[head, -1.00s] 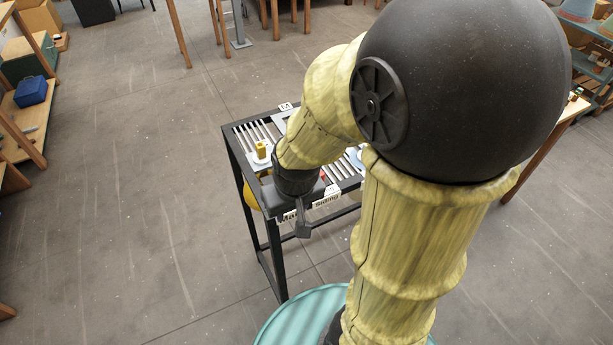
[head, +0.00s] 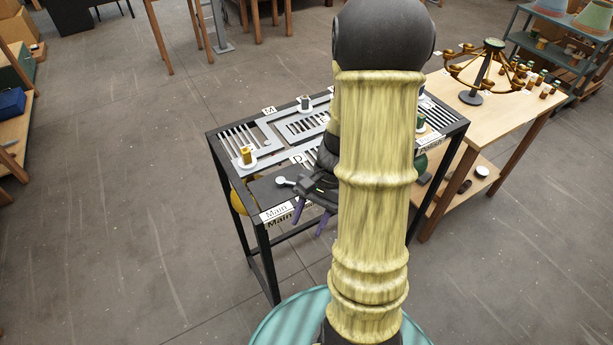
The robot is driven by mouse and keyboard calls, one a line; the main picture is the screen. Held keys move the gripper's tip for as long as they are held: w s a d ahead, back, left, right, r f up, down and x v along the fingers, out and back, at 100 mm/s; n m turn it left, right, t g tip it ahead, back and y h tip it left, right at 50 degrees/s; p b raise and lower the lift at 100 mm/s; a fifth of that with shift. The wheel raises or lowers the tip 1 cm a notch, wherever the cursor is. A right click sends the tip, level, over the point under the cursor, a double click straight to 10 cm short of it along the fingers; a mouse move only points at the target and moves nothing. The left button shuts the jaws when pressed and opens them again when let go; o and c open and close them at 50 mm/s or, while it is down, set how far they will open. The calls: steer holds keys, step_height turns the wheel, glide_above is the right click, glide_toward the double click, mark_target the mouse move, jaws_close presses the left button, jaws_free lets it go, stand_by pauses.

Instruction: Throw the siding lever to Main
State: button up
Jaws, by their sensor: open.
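A light grey round knob on a short bar (head: 286,182), which looks like the siding lever, sits on the black plate at the near left part of the rail table (head: 211,150). The bar runs right toward my gripper, and its far end is hidden, so I cannot tell its exact position. A white "Main" label (head: 277,213) is on the front edge, just below and left of the knob. My gripper (head: 310,216) hangs at the table's front edge, right of the label and below the knob. Its two purple fingers are apart, with nothing seen between them. My arm hides the table's front middle.
A yellow piece on a white disc (head: 246,156) stands on the rails behind the knob. A dark piece on a white disc (head: 305,103) is farther back. A wooden table (head: 510,120) with a brass lamp (head: 472,97) stands to the right.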

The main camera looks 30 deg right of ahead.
steer(key=w+d+f+m+t+y, duration=0.1)
steer(key=d+m+t+y, duration=0.2)
steer(key=d+m+t, duration=0.4)
steer(key=d+f+m+t+y, duration=0.2)
steer(key=d+m+t+y, duration=0.2)
steer(key=d+m+t, duration=0.3)
steer(key=d+m, duration=0.2)
steer(key=d, duration=0.3)
steer(key=shift+w+d+y, duration=0.2)
steer(key=shift+w+y, duration=0.1)
steer(key=shift+w, duration=0.05)
steer(key=p+x, duration=0.3)
steer(key=x, duration=0.5)
steer(key=p+x, duration=0.4)
steer(key=x, duration=0.5)
steer(key=shift+w+r, duration=0.25)
steer(key=shift+w, duration=0.05)
jaws_close()
